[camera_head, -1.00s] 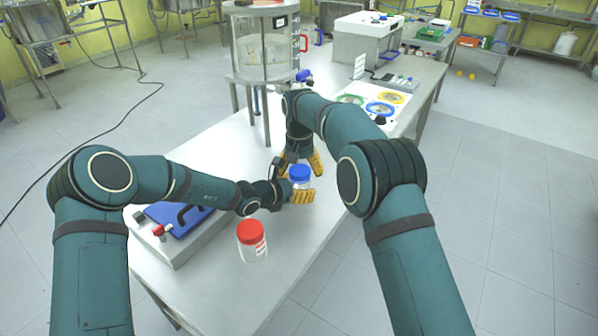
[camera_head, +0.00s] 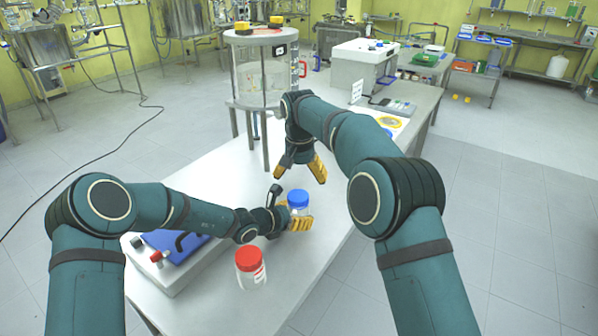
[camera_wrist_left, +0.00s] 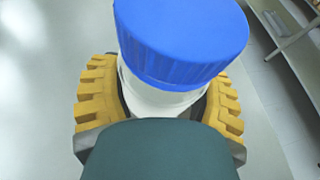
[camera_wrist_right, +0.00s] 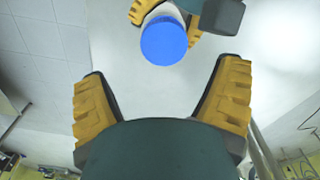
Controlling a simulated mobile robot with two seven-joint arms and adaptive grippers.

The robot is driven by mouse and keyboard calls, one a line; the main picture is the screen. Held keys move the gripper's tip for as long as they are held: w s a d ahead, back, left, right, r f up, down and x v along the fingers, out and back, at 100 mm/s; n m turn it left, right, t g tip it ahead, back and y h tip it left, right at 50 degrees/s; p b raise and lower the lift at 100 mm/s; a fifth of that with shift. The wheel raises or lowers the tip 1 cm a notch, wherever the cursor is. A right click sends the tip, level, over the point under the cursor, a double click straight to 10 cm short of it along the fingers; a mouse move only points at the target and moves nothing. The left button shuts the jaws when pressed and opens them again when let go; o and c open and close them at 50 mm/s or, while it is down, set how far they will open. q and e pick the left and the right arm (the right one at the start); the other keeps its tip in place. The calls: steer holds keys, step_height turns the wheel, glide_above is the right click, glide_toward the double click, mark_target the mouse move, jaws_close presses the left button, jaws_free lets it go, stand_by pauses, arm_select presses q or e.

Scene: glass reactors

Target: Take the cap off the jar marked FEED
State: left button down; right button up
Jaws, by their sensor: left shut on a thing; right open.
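A clear jar with a blue cap (camera_head: 298,197) is in the grip of my left gripper (camera_head: 297,222), whose yellow fingers are on both sides of the jar body below the cap. The left wrist view shows the blue cap (camera_wrist_left: 182,40) seated on the jar. My right gripper (camera_head: 302,172) is open and empty, behind and above the cap. In the right wrist view the blue cap (camera_wrist_right: 163,40) lies ahead of its spread fingers, touching neither. A second jar with a red cap (camera_head: 249,258) stands in front on the table. I cannot read either jar's marking.
A blue-topped device (camera_head: 175,245) stands on the left of the white table (camera_head: 285,295). A glass vessel on legs (camera_head: 264,75) stands at the back. Yellow and blue rings (camera_head: 388,122) lie on the back right. The table's right edge is near the blue-capped jar.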

mark_target(301, 195)
arm_select(q)
steer(key=shift+r, duration=0.1)
arm_select(e)
steer(key=shift+w+d+f, duration=0.1)
steer(key=shift+f, duration=2.4)
arm_select(q)
steer(key=shift+w, duration=0.1)
arm_select(e)
jaws_close()
arm_select(q)
steer(key=shift+c, duration=0.6)
jaws_free()
steer(key=shift+o, duration=0.6)
